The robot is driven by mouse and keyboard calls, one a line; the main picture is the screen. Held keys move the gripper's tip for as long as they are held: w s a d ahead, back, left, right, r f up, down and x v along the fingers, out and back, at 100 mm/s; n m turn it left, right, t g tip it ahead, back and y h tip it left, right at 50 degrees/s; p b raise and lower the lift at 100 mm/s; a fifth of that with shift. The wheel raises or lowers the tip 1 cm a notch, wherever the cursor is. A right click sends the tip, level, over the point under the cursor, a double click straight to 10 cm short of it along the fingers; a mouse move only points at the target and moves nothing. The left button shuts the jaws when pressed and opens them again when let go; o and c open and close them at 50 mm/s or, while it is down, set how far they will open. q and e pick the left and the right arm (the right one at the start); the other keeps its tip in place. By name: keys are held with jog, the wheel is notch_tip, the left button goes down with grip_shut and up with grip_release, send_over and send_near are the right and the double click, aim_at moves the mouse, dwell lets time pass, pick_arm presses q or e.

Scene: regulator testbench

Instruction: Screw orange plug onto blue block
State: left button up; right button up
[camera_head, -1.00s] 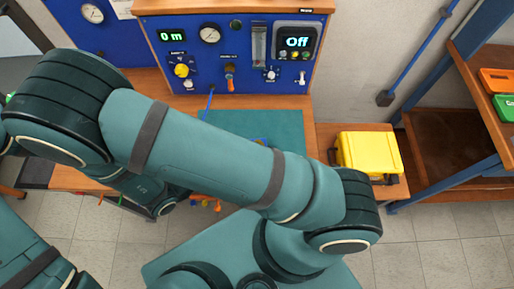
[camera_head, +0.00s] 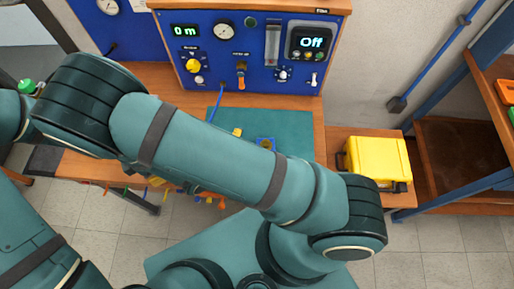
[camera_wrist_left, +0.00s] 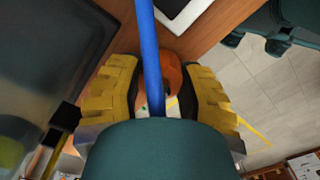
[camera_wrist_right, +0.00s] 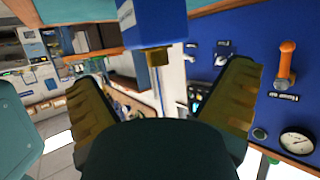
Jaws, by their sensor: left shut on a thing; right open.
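The blue block (camera_head: 265,143) is partly visible on the teal mat, just above my arm in the head view. In the right wrist view a blue block (camera_wrist_right: 153,24) with a brass-coloured end shows beyond and between the fingers. My right gripper (camera_wrist_right: 165,85) is open, with its yellow fingers wide apart and nothing between them. My left gripper (camera_wrist_left: 158,95) is shut on the orange plug (camera_wrist_left: 174,78), seen as a round orange part between its yellow fingers. A blue hose (camera_wrist_left: 149,45) crosses in front of the plug. My arm hides both grippers' contact areas in the head view.
The blue panel (camera_head: 285,88) with gauge, knobs and orange handle (camera_head: 241,82) stands behind the teal mat (camera_head: 295,125). A yellow case (camera_head: 376,164) sits on the wooden surface at right. A small yellow piece (camera_head: 237,132) shows near the block. Some mat is bare.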

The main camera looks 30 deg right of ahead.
jog(key=x, duration=0.4)
jog(key=shift+d, duration=0.35)
jog(key=shift+s, duration=0.1)
jog(key=shift+a, duration=0.1)
jog(key=c, duration=1.4)
